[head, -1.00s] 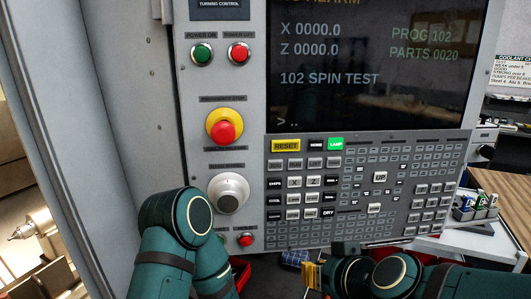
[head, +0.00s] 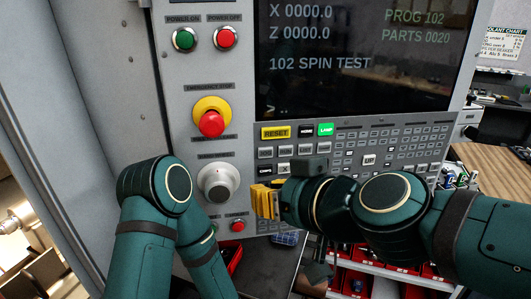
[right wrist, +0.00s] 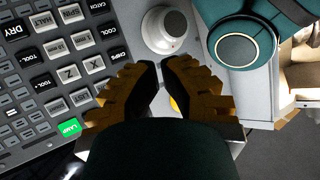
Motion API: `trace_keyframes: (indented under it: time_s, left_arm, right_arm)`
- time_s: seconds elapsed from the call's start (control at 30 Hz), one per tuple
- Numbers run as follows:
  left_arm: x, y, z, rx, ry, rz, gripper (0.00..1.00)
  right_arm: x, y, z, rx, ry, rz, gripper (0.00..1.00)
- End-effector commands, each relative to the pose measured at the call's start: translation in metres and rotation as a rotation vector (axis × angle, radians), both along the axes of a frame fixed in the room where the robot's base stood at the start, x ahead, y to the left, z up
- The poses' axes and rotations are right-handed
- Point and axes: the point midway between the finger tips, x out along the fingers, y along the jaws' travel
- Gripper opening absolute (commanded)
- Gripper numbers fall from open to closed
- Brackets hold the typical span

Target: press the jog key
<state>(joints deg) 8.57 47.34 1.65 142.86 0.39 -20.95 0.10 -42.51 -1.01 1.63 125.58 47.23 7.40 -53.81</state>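The machine's control keypad (head: 440,128) lies below its dark screen. I cannot pick out a key marked jog; many labels are too small, and my right arm hides the lower keys in the head view. My right gripper (head: 264,201), with yellow fingers, is in front of the panel, between the grey knob (head: 216,182) and the lower left of the keypad. My left gripper is out of view.
The yellow-ringed red emergency stop (head: 211,122), green power-on button (head: 184,40) and red power-off button (head: 225,38) are left of the screen. My left arm stands in front of the panel's left side. Red bins (head: 355,282) sit below right.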

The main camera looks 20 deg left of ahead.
Motion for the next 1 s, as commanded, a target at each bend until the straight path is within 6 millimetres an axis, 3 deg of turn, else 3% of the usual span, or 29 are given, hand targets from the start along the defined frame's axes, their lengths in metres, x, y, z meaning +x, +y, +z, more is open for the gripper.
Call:
trace_keyframes:
  time_s: [0.6,1.0]
  left_arm:
    - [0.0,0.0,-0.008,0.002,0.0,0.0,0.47]
    - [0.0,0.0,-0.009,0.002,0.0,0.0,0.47]
  right_arm:
    - [0.064,0.034,-0.001,-0.001,0.0,-0.001,0.0]
    - [0.072,0.038,0.0,0.0,0.0,-0.001,0.0]
